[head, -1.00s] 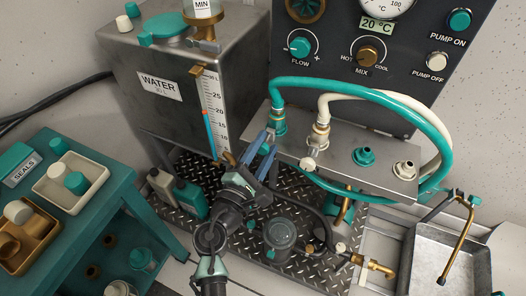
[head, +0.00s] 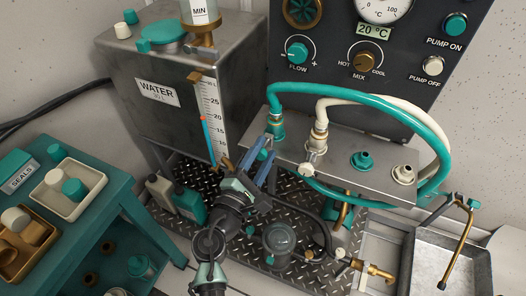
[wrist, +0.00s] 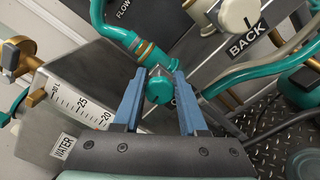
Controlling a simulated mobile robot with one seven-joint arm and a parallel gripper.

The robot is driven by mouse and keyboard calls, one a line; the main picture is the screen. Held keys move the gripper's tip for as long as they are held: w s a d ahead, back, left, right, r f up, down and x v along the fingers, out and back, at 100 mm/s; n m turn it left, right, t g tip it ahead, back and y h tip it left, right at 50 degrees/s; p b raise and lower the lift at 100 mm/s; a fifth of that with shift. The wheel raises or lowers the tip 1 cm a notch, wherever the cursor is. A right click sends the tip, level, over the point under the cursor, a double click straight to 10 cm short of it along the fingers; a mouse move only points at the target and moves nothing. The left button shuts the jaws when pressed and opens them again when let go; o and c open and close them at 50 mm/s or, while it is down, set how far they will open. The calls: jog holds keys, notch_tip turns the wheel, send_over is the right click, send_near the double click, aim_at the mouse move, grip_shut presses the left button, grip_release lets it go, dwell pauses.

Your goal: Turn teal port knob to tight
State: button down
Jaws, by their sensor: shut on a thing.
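The teal port knob (wrist: 159,90) is a small round knob below the teal hose fitting (wrist: 139,48) in the wrist view. It sits between the two blue fingers of my gripper (wrist: 160,80), which is shut on it. A dark letter shows on the block beside the knob, mostly covered by the right finger. The knob's exact turn angle is hard to read.
A cream port knob (head: 308,170) stands right of my gripper, with a BACK label (wrist: 248,41) near it. Teal (head: 400,115) and cream hoses arch over the block. The water tank (head: 165,95) is left; a metal tray (head: 445,250) is at right.

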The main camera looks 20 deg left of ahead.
aim_at(259, 155)
jog(key=shift+s+a+f, duration=0.15)
jog(key=shift+a+f, duration=0.15)
jog(key=shift+a, duration=0.15)
jog(key=shift+c, duration=2.4)
grip_release()
jog(key=shift+r, duration=0.2)
jog(key=shift+s+f, duration=0.25)
jog(key=shift+s, duration=0.2)
jog(key=shift+s+d+r, duration=0.1)
jog(key=shift+s+r, duration=0.1)
jog(key=shift+s, duration=1)
jog(key=shift+s+r, duration=0.2)
jog(key=shift+s, duration=0.95)
jog(key=s, duration=0.9)
jog(key=shift+b, duration=0.35)
jog(key=s+p, duration=0.2)
jog(key=s, duration=1.1)
jog(key=shift+a, duration=0.35)
